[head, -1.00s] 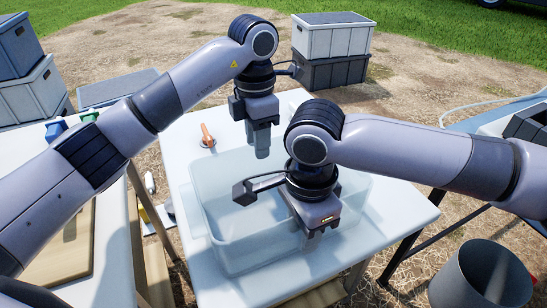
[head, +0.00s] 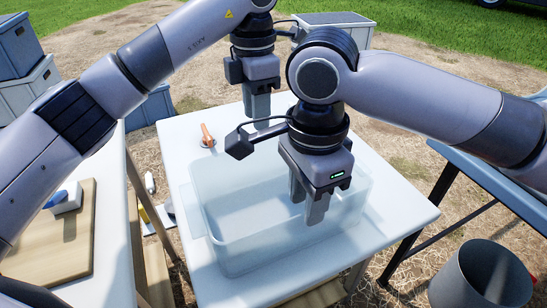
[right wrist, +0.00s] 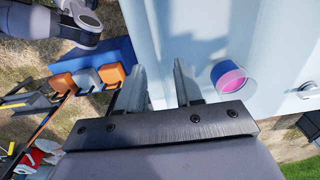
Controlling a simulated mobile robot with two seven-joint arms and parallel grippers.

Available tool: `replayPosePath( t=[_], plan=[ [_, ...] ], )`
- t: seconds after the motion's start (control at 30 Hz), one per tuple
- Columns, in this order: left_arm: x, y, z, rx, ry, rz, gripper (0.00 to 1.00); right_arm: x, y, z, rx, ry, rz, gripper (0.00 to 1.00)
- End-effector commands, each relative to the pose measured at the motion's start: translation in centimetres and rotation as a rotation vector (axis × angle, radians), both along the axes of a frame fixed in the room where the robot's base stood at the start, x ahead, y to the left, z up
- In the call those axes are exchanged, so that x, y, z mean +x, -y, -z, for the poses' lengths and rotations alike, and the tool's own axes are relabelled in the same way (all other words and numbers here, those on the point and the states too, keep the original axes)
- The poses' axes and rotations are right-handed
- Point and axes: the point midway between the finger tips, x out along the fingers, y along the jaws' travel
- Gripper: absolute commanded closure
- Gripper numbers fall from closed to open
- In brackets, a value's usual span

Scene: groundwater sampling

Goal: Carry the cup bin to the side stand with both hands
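A translucent pale-blue bin (head: 235,262) stands upright on a white table (head: 390,235). The visible part of its inside looks bare; my right gripper hides some of it. My left gripper (head: 257,104) points down above the bin's far side; its fingers overlap, so their gap is unclear. My right gripper (head: 307,203) points down over the right part of the bin, with its fingers apart. The right wrist view shows this gripper (right wrist: 160,85) open with nothing between the fingers. I cannot tell which surface is the side stand; a blue-topped table (head: 500,185) is at the right.
An orange-handled item (head: 207,136) lies on the table beyond the bin. A grey bucket (head: 480,275) stands on the ground at right. A wooden board (head: 55,250) lies on the left table. A pink and blue round cup (right wrist: 230,79) shows beside the fingers in the right wrist view.

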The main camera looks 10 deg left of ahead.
Motion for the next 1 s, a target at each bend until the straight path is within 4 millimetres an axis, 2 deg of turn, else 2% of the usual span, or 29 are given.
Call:
replayPosePath(
  t=[0.1, 0.3, 0.8, 0.9, 1.0],
  plan=[
    [0.0, 0.0, 0.0, 0.0, 0.0, 0.0, 0.65, 0.0, 0.0, -2.2, 0.0, 0.002, 0.0, 0.65],
    [0.0, 0.0, 0.0, 0.0, 0.0, 0.0, 0.65, 0.0, 0.0, -4.0, -0.001, 0.001, 0.0, 0.65],
    [0.0, 0.0, 0.0, 0.0, 0.0, 0.0, 0.65, 0.0, 0.0, -4.2, -0.001, 0.001, 0.0, 0.65],
    [0.0, 0.0, -0.9, -0.001, 0.001, 0.0, 0.65, 0.0, 0.0, -5.0, -0.001, 0.001, 0.0, 0.65],
    [0.0, 0.0, -2.8, -0.001, 0.001, 0.0, 0.65, 0.0, 0.0, -7.0, -0.001, 0.001, 0.0, 0.65]
  ],
)
